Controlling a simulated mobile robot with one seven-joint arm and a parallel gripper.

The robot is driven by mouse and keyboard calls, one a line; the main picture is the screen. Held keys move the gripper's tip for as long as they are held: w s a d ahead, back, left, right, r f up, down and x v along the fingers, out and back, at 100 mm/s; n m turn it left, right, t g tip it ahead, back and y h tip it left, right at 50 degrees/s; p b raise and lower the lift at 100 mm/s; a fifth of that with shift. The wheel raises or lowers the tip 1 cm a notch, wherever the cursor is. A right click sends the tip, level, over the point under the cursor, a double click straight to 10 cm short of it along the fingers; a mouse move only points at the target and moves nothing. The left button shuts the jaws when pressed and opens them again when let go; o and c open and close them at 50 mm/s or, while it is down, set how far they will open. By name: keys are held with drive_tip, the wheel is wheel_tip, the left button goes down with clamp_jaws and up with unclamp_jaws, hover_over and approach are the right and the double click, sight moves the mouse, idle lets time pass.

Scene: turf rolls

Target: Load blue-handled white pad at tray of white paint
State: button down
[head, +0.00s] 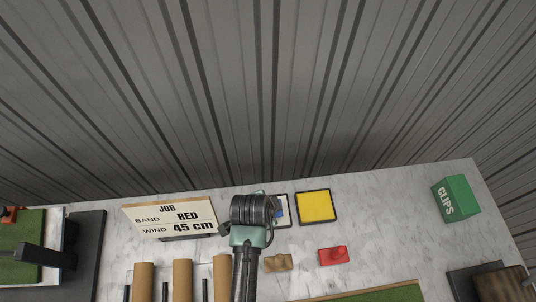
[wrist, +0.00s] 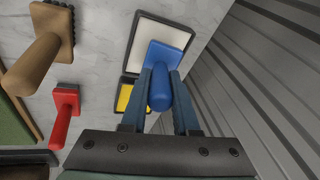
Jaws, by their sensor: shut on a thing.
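The blue-handled pad (wrist: 160,60) is in my gripper (wrist: 162,80), whose two fingers close on its blue handle. In the wrist view the pad lies over the tray of white paint (wrist: 182,36), a white square with a black rim. The pad's white underside is hidden, so I cannot tell whether it touches the paint.
A tray of yellow paint (head: 316,206) stands right of the white one. A red-handled pad (head: 333,256) and a brown one (head: 278,262) lie nearer me. A job sign (head: 170,216) stands left, a green clips box (head: 456,198) far right. A ribbed wall rises behind.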

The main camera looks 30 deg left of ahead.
drive_tip(key=shift+f, duration=0.45)
idle(1.4)
wheel_tip(320, 180, up, 7)
drive_tip(key=p, duration=0.7)
drive_tip(key=shift+r, duration=0.15)
idle(0.7)
